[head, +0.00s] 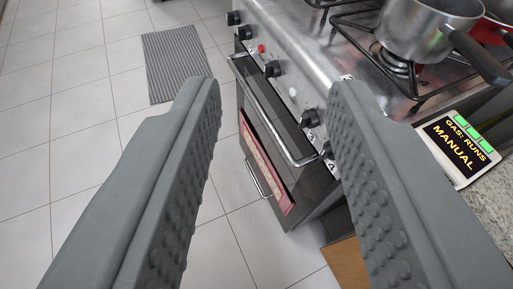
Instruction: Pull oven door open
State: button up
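The oven (279,56) stands right of the middle, with a steel front panel and black knobs. Its dark oven door (268,120) is below the panel and looks closed. A long steel handle bar (272,118) runs along the door's top. My gripper (274,95) is open in the foreground, its two grey studded fingers wide apart. The handle shows between the fingers, further off, and nothing is held. The right finger hides part of the oven's near side.
A lower drawer with a red panel (264,165) and small handle (257,178) sits below the door. A steel pot (424,35) stands on the stove top. A sign (462,148) lies on the counter at right. Tiled floor (75,130) with a grey mat (175,62) is open at left.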

jog(key=w+a+f+n+g+h, duration=0.1)
jog(key=w+a+f+g+h, duration=0.15)
jog(key=w+f+g, duration=0.6)
jog(key=n+t+h, duration=0.2)
jog(key=n+h, duration=0.2)
jog(key=h, duration=0.7)
send_near(257, 102)
jog(key=x, duration=0.7)
jog(key=f+x, duration=0.1)
jog(key=x, duration=0.2)
jog(key=shift+w, duration=0.1)
grip_shut()
